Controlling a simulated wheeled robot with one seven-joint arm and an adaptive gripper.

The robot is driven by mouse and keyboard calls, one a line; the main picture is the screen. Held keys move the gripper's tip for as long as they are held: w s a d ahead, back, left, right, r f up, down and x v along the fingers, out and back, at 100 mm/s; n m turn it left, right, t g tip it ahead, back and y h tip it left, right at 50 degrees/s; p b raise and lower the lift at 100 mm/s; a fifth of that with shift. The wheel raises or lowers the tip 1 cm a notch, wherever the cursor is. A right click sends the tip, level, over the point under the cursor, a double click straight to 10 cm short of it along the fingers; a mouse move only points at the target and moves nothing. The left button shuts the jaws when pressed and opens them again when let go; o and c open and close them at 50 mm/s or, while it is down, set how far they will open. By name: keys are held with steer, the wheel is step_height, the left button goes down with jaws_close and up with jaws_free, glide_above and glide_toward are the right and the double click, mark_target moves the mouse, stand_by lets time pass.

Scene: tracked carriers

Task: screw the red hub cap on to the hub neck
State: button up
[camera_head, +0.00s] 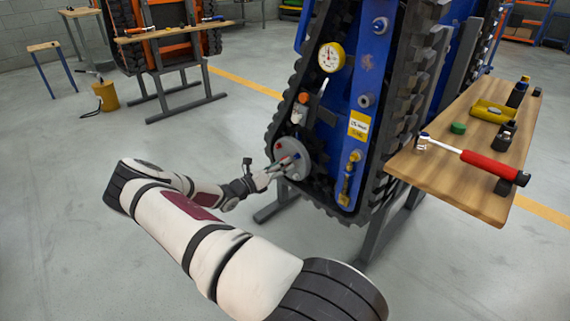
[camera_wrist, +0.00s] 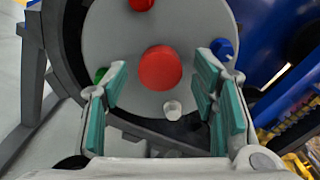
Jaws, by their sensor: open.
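A grey round hub plate (camera_wrist: 205,22) fills the upper middle of the wrist view; it also shows on the tracked carrier in the head view (camera_head: 302,168). The red hub cap (camera_wrist: 160,68) is a round red disc at the plate's middle, seen nearly face on. It covers whatever is behind it, so the hub neck is hidden and I cannot tell how the cap sits on it. My gripper (camera_wrist: 161,88) is open, its teal-padded fingers spread to the left and right of the cap's lower side. I see no finger touching the cap. In the head view my gripper (camera_head: 283,166) is close in front of the plate.
Around the plate's edge are a smaller red piece (camera_wrist: 141,4), a blue one (camera_wrist: 222,47), a green one (camera_wrist: 101,75) and a pale one (camera_wrist: 172,109). Black track surrounds the hub. A wooden bench (camera_head: 445,178) with a red-handled wrench (camera_head: 490,166) stands right.

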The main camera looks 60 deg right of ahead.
steer(key=c, duration=1.2)
steer(key=shift+o, duration=0.2)
steer(key=shift+m, duration=0.3)
steer(key=m+p, duration=0.2)
steer(key=m, duration=0.7)
steer(key=shift+s, duration=0.1)
